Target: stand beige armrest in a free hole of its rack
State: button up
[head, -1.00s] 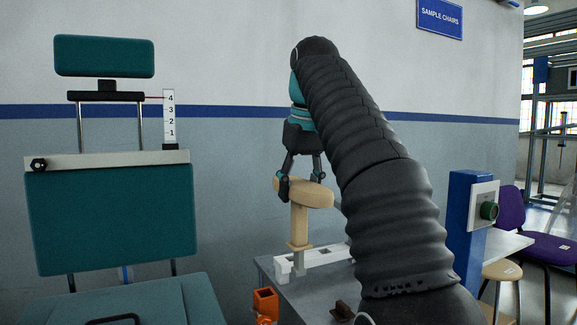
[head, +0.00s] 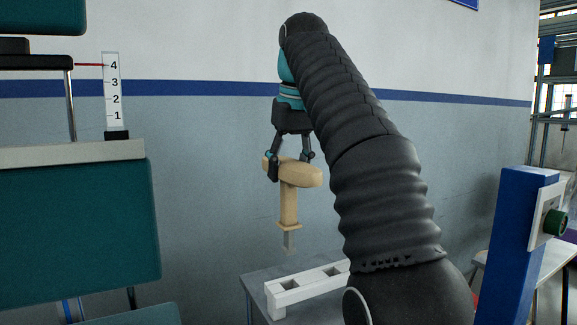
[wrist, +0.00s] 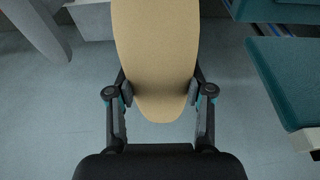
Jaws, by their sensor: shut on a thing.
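The beige armrest (head: 289,205) hangs upright from my gripper (head: 289,165) in the head view, its wide pad at the top and its post pointing down. A grey metal tang (head: 289,243) sticks out below the post's collar. In the picture, the tang's tip is above the white rack (head: 303,291) with a gap between them. Two dark square holes show empty in the rack's top; my arm hides its right end. In the wrist view, the armrest's pad (wrist: 158,60) lies between both fingers of my gripper (wrist: 161,95), which are shut on its sides.
The rack stands on a grey table (head: 257,283). A teal chair (head: 75,225) with a numbered scale (head: 112,92) is at left. A blue post (head: 520,245) with a green knob stands at right. The wall is behind.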

aim_at(290, 190)
jog(key=shift+s+d+r, duration=0.1)
jog(key=shift+f, duration=0.3)
jog(key=b+x, duration=0.2)
jog(key=s+b+x, duration=0.1)
jog(key=b+x, duration=0.1)
jog(key=shift+d+f, duration=0.1)
jog(key=shift+d, duration=0.05)
jog(key=shift+f+b, duration=0.4)
jog(key=shift+f, duration=0.2)
jog(key=shift+p, duration=0.75)
dwell(1.2)
jog(key=shift+s+d+f+b+x, duration=0.1)
jog(key=shift+s+b+x, duration=0.15)
jog(key=shift+b+x, duration=0.75)
jog(key=shift+s+d+f+b+x, duration=0.1)
jog(key=shift+s+b+x, duration=0.15)
jog(key=shift+b+x, duration=0.75)
jog(key=shift+s+d+b+x, duration=0.1)
jog(key=shift+s+b+x, duration=0.3)
jog(key=shift+x, duration=0.95)
jog(key=o, duration=1.2)
jog(key=shift+w, duration=0.15)
jog(key=shift+c, duration=0.2)
